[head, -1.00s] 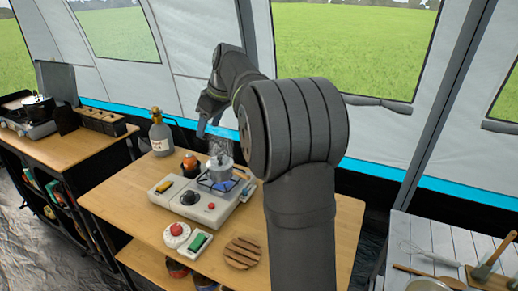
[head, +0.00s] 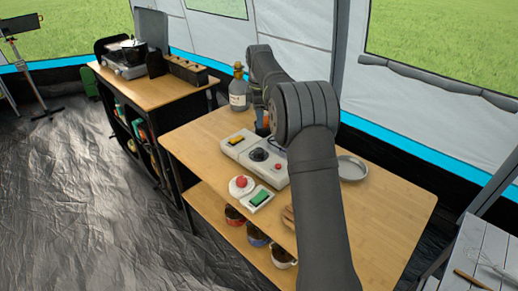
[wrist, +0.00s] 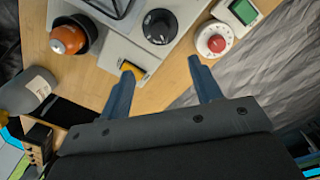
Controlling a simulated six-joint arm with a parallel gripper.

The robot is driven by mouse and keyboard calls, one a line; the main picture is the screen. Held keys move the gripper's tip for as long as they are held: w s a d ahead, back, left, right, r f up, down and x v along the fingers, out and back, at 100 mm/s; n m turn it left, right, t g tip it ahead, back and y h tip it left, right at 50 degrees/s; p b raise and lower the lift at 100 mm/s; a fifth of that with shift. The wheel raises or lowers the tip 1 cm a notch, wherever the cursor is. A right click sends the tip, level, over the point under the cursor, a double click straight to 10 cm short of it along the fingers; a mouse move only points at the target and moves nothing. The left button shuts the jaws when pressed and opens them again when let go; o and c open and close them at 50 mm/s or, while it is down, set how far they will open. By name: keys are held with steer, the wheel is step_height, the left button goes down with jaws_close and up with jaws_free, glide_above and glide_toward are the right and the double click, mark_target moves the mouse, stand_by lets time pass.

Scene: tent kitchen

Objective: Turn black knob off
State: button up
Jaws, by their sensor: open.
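The black knob (head: 259,155) is on the front panel of the white portable stove (head: 236,148). In the wrist view the knob (wrist: 160,27) has a white pointer mark and lies ahead of the fingertips, a bit above the gap between them. My gripper (wrist: 162,68) is open and empty, its two blue-grey fingers apart and not touching the knob. A yellow-and-black switch (wrist: 131,69) on the stove is beside the left fingertip. In the head view my arm hides the stove's burner and most of my gripper.
A round metal pan (head: 352,168) is on the table (head: 390,210), whose right part is clear.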

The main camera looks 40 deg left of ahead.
mark_target(259, 150)
steer(key=f, duration=1.5)
steer(key=shift+w+a+f, duration=0.25)
steer(key=shift+w+f, duration=0.05)
steer(key=shift+f, duration=0.05)
steer(key=c, duration=1)
